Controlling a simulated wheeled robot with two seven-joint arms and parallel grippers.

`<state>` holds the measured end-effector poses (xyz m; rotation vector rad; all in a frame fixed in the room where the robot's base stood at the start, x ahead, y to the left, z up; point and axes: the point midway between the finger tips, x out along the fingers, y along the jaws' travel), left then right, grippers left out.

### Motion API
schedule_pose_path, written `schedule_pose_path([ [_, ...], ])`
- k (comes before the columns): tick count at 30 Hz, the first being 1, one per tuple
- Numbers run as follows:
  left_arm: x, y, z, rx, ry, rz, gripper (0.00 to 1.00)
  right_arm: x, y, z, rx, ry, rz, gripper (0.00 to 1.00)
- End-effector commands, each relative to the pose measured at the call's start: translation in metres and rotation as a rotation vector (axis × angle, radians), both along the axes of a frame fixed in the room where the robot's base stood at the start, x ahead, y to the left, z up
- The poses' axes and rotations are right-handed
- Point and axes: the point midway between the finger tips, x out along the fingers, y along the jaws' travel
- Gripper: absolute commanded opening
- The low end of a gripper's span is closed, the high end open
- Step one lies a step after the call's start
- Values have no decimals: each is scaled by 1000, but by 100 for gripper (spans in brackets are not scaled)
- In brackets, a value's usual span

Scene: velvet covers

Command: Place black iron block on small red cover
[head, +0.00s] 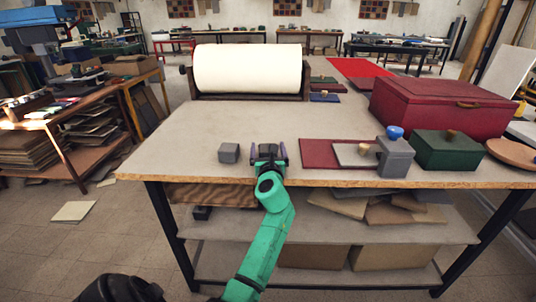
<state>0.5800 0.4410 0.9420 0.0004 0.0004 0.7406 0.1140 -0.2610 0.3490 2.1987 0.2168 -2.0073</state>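A flat dark red cover (318,153) lies right of the gripper, partly under a pale plate. Another small red cover (325,79) lies farther back, beside the white roll. I cannot tell for certain which is the small red cover. My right gripper is not in view.
A grey block with a blue knob (396,159), a green box (447,151) and a large red chest (441,107) crowd the right side. A white roll (248,69) stands at the back. The table (215,121) is clear in its middle and left.

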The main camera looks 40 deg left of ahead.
Motion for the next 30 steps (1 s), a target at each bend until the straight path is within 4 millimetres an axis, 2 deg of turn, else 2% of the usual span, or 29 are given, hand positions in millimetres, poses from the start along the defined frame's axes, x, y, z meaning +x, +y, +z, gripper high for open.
schedule_pose_path([
  [1, 0, 0, 0, 0, 0, 0, 85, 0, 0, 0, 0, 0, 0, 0],
  [5, 0, 0, 0, 0, 0, 0, 35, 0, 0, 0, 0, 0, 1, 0],
  [6, 0, 0, 0, 0, 0, 0, 20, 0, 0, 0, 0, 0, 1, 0],
  [8, 0, 0, 0, -1, -1, 0, 0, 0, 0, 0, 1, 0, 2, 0],
  [20, 0, -1, 9, 2, -6, -1, 0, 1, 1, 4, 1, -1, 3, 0],
  [23, 0, -1, 22, 4, -7, -1, 0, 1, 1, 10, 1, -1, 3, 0],
  [26, 0, -1, 43, 4, -9, -2, 0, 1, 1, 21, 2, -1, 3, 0],
  [30, 0, -1, 87, 7, -12, -1, 0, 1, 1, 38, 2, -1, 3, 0],
])
